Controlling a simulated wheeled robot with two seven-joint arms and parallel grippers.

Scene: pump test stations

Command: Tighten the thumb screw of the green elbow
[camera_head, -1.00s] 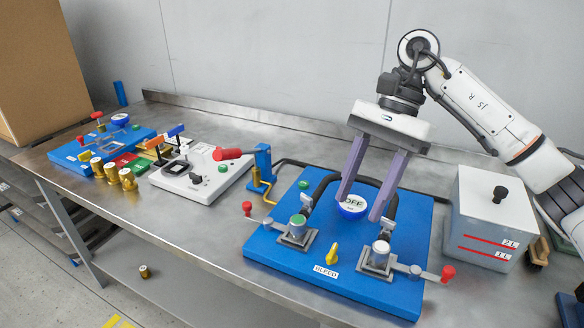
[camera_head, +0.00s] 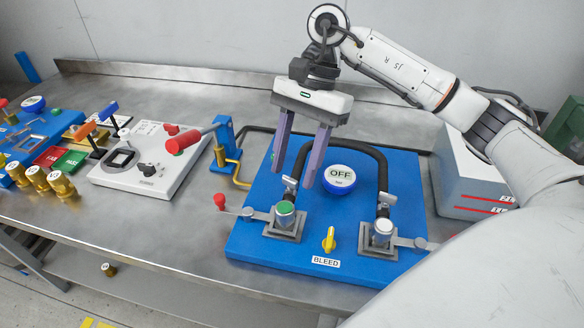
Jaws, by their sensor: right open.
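The green-topped elbow fitting (camera_head: 285,209) stands in a grey clamp block at the front left of the blue board (camera_head: 262,252). A black hose (camera_head: 303,160) arches from behind it to the white-topped fitting (camera_head: 382,232) on the right. A small grey piece (camera_head: 290,186) sticks up just behind the green top; I cannot tell whether it is the thumb screw. My right gripper (camera_head: 294,180) points down above the board, purple fingers apart and empty, close to the hose's left leg and behind the green top. Whether the fingers touch the hose is unclear. My left gripper is out of view.
A red-knobbed lever (camera_head: 236,211) reaches left from the green fitting's clamp. A round OFF button (camera_head: 340,178) and a yellow BLEED knob (camera_head: 329,240) are on the board. A blue post with a red handle (camera_head: 186,140) stands left. A white tank (camera_head: 468,172) stands right, partly behind my arm.

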